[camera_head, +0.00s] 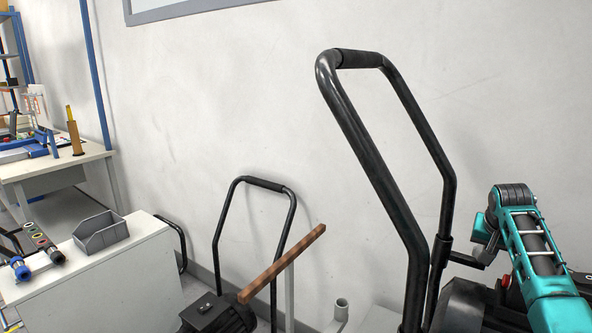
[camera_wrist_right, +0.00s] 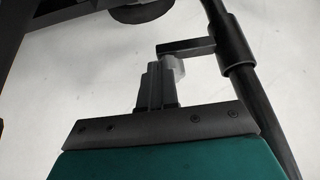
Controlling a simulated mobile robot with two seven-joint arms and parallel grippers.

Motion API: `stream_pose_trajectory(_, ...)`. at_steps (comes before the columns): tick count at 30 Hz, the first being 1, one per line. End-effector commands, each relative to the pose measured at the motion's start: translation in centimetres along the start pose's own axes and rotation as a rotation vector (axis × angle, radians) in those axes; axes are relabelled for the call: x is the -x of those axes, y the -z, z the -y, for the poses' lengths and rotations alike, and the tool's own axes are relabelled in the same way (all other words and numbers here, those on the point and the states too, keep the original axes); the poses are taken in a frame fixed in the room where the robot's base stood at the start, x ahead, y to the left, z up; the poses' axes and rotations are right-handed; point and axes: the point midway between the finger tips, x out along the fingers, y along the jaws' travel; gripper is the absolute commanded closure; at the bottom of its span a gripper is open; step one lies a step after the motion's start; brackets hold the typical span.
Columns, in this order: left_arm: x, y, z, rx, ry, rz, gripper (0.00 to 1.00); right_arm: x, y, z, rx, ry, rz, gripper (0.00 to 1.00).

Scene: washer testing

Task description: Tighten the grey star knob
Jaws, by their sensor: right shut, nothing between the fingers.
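In the right wrist view, my right gripper (camera_wrist_right: 152,72) is shut, with its narrow dark fingers close together. A small grey part, apparently the grey star knob (camera_wrist_right: 175,66), is just right of the fingertips, below a black bracket (camera_wrist_right: 186,47). The fingers overlap its left edge in the picture; I cannot tell whether they touch it, and its star shape is not clear. The bracket joins a black handle tube (camera_wrist_right: 238,65). My left gripper is not in view.
A second, lower black handle (camera_head: 218,235) stands at the middle, with a brown bar (camera_head: 285,262) in front. A white cabinet (camera_head: 120,270) at the left carries a grey bin (camera_head: 101,232). The wall is close behind the handles.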

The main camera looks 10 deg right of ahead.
Motion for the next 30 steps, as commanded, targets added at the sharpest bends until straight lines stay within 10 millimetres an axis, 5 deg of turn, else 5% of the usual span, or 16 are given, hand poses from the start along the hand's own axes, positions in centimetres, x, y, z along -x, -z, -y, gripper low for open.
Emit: stream_pose_trajectory(30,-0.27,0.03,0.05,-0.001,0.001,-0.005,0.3,-1.01,-0.15,0.07,0.0,0.0,-0.003,1.0)
